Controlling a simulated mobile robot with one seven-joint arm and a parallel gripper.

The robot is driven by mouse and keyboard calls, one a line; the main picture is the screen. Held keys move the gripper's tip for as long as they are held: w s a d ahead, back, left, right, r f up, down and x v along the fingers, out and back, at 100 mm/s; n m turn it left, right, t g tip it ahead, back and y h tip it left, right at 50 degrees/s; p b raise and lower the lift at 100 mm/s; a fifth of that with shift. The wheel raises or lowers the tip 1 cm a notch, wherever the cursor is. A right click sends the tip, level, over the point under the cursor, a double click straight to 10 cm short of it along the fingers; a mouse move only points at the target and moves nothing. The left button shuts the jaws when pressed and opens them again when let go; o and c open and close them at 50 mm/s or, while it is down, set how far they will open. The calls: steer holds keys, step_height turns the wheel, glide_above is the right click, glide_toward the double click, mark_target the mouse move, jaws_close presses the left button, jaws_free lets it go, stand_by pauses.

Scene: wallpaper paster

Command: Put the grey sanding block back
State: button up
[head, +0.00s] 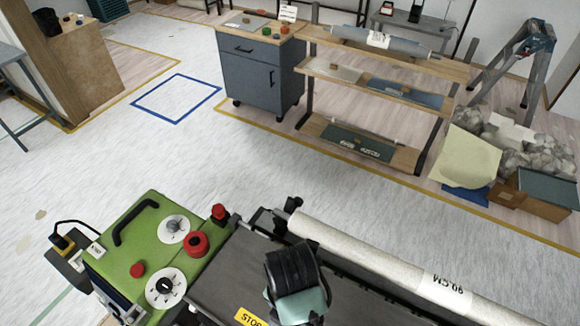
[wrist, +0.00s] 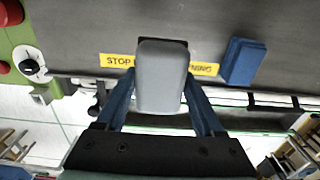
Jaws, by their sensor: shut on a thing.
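The grey sanding block (wrist: 161,82) is between the two fingers of my gripper (wrist: 160,92) in the wrist view. The fingers are shut on its sides. Its long side points away from the palm, over the dark top of the machine (wrist: 85,32). A dark patch (wrist: 180,42) shows just past its far end, and it covers the middle of a yellow "STOP" label (wrist: 117,60). I cannot tell whether the block touches the top. In the head view my arm stands over the machine top (head: 225,270), and the block is hidden there.
A blue block (wrist: 242,61) lies right of the grey one on the machine top. The green control housing (head: 150,245) with red knobs (head: 195,243) is at the left. A long pale roll (head: 370,262) runs along the far side. Shelves (head: 375,65) stand beyond open floor.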

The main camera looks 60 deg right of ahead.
step_height(320, 180, down, 8)
steer(key=shift+s+a+r+p, duration=0.1)
steer(key=shift+r+p, duration=0.05)
steer(key=shift+p, duration=0.45)
steer(key=shift+f+p, duration=0.6)
steer(key=shift+f, duration=0.3)
steer(key=shift+f, duration=0.2)
steer(key=shift+f, duration=0.25)
steer(key=o, duration=1.4)
steer(key=shift+b, duration=0.4)
steer(key=shift+b, duration=0.35)
